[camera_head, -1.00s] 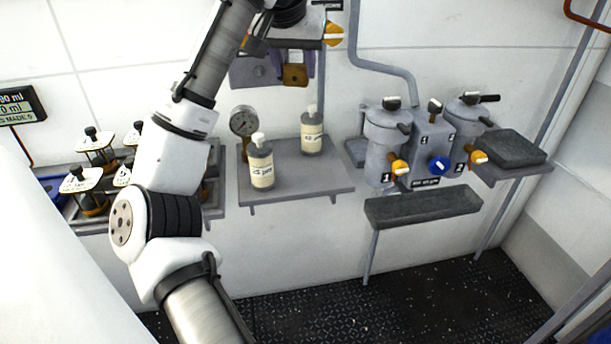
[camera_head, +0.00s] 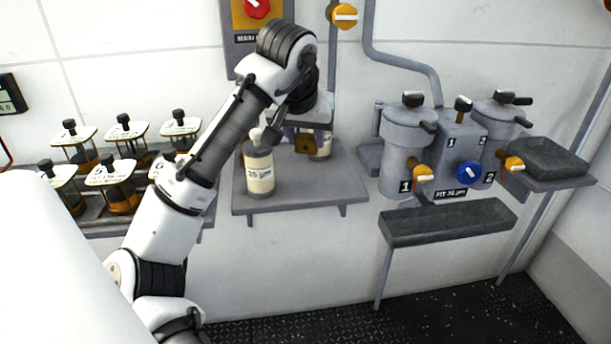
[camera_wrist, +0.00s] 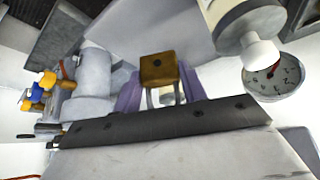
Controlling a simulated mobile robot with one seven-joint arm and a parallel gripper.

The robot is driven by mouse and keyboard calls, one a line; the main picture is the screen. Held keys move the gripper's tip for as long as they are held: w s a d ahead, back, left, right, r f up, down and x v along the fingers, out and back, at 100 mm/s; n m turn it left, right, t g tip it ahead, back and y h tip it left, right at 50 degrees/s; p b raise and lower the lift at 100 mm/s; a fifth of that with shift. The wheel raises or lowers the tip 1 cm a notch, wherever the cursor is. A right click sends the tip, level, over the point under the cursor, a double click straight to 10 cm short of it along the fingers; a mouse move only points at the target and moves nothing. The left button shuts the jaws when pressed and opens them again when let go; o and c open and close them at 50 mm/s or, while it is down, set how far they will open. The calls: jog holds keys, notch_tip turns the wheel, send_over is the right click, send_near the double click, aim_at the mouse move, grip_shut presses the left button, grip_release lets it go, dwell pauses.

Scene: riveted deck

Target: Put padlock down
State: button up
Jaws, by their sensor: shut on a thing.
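The padlock (camera_head: 306,144) is a small brass block with a steel shackle. My gripper (camera_head: 307,131) is shut on it, over the grey shelf (camera_head: 300,190) on the wall. In the wrist view the padlock (camera_wrist: 159,69) sits between my two purple fingers, with its shackle towards the gripper and its brass body beyond the fingertips. The grey shelf surface lies behind it there. I cannot tell whether the padlock touches the shelf or hangs just above it.
A labelled bottle (camera_head: 260,172) stands at the shelf's front left; another (camera_head: 324,146) is partly hidden behind my gripper. A pressure gauge (camera_wrist: 273,76) shows in the wrist view. Filter housings (camera_head: 406,150) stand to the right, lidded jars (camera_head: 112,185) to the left. The shelf's front right is clear.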

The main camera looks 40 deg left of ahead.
notch_tip(320, 180, down, 9)
jog(key=shift+r, duration=0.2)
dwell(0.3)
jog(key=shift+f, duration=0.15)
jog(key=o, duration=1)
